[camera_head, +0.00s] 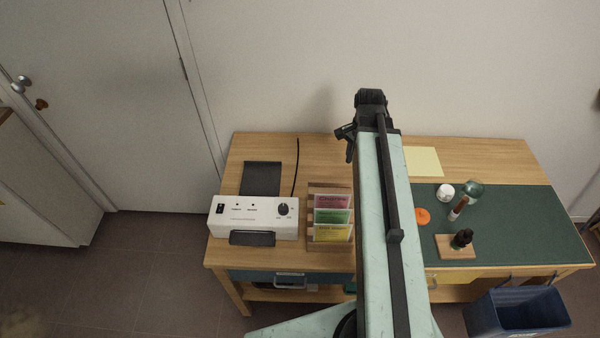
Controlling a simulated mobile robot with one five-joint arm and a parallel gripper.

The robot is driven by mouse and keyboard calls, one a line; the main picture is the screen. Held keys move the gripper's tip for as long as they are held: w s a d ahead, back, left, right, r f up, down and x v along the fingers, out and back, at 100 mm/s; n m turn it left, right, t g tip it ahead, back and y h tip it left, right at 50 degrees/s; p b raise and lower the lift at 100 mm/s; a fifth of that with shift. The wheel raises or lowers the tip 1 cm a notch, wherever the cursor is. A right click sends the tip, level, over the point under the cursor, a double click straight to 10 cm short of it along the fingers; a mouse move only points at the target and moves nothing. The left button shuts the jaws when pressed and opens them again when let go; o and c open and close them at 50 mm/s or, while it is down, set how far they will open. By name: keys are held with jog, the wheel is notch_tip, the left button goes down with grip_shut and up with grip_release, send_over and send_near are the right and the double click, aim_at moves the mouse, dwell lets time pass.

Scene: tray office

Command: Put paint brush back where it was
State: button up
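I cannot make out a paint brush in this view. A small reddish-brown stick-like item with a pale end (457,208) lies on the green mat (535,215); it is too small to identify. My arm rises through the middle of the view, over the wooden desk (445,150). My gripper (347,141) is the dark part at its far end, left of the arm tip. It is small and partly turned away, so its fingers and anything between them are unclear. My arm hides part of the desk.
A white laminator-like machine (252,217) and a wooden rack of coloured cards (331,216) stand left. A white jar (445,191), green glass (473,188), orange disc (422,216) and dark bottle on a wooden block (459,252) are right. A blue bin (517,310) stands in front.

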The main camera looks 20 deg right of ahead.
jog(key=w+a+n, duration=0.1)
jog(key=a+n, duration=1.3)
jog(key=a, duration=0.6)
jog(key=shift+w+a, duration=0.15)
jog(key=shift+w, duration=0.05)
jog(key=shift+c, duration=1.2)
jog(key=shift+s, duration=0.1)
